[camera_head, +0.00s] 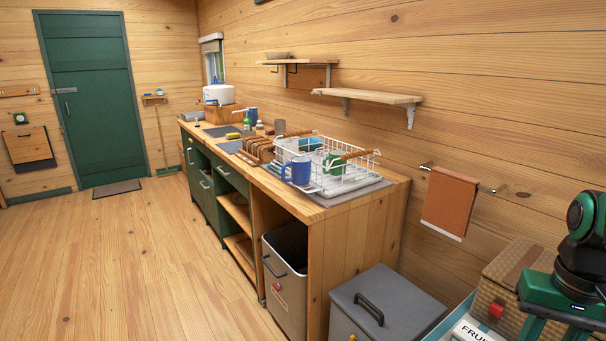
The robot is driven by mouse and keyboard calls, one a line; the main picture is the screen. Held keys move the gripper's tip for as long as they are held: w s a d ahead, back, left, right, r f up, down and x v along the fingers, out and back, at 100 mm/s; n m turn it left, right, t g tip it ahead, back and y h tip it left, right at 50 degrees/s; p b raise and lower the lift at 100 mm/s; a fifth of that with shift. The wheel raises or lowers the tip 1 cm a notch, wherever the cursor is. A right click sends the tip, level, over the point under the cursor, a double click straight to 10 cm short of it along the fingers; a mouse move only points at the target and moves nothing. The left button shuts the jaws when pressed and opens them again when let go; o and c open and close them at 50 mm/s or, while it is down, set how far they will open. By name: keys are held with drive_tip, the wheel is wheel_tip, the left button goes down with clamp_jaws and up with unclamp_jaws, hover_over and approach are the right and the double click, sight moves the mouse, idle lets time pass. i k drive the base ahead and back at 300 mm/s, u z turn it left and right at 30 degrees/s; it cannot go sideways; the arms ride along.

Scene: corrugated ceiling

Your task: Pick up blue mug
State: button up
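I cannot tell whether the mug touches the rack. My gripper is not in view; only green and black parts of my arm show at the right edge, well away from the mug.
A green mug (334,164) sits in the rack. A bin (286,276) stands under the counter and a grey lidded box (386,305) in front of its end. A wicker case (510,279) is at the lower right. The wooden floor (150,265) at left is clear.

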sight(300, 165)
drive_tip(key=k, duration=0.55)
drive_tip(key=u, duration=0.55)
drive_tip(key=i, duration=1.1)
drive_tip(key=u, duration=0.8)
drive_tip(key=i, duration=2.35)
drive_tip(key=z, duration=0.75)
drive_tip(key=i, duration=1.25)
drive_tip(key=z, duration=0.6)
